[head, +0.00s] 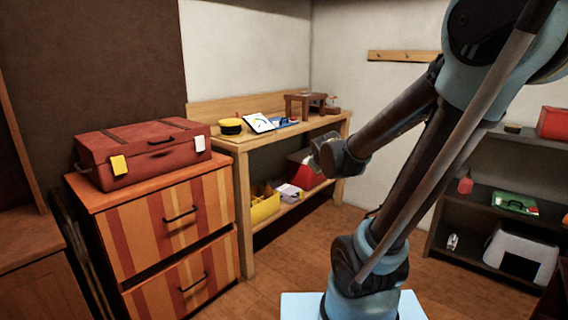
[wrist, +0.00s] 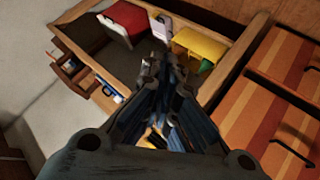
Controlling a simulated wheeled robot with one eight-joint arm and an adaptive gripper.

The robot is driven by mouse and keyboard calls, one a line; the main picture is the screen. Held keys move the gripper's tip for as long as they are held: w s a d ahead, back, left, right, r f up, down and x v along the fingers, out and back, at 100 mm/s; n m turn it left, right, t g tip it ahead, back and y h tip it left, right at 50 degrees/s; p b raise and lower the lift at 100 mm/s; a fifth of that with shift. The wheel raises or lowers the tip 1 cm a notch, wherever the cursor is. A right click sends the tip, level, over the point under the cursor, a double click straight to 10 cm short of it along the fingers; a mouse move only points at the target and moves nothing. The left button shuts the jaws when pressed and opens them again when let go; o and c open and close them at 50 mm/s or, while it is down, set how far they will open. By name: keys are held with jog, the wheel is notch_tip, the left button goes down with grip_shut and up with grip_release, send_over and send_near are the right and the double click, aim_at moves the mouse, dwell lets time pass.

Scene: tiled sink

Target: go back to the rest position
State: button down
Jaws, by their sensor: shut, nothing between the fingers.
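My gripper (wrist: 158,62) shows in the wrist view with its dark fingers together and nothing between them. In the head view my arm rises on the right, and its dark end (head: 338,157) hangs in the air in front of the wooden workbench (head: 243,190). The end appears apart from the bench and from everything on it. The fingertips cannot be made out clearly in the head view. In the wrist view the fingers cover part of the workbench (wrist: 228,75).
A striped drawer cabinet (head: 160,235) bears a red case (head: 140,155) at left. The bench holds a yellow-and-black round object (head: 230,127) and a small wooden stand (head: 303,100); a yellow bin (head: 264,207) sits below. Dark shelves (head: 460,205) stand at right. Some floor (head: 300,262) is clear.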

jog(key=s+d+f+m+g, duration=0.2)
jog(key=s+f, duration=0.1)
jog(key=s, duration=0.6)
jog(key=s+d+f+m+g, duration=0.2)
jog(key=s+f+m+g, duration=0.1)
jog(key=s, duration=0.6)
jog(key=s+d+f+m+g, duration=0.2)
jog(key=s+f+m+g, duration=0.1)
jog(key=s, duration=0.5)
jog(key=shift+s+d+f, duration=0.25)
jog(key=shift+s, duration=0.15)
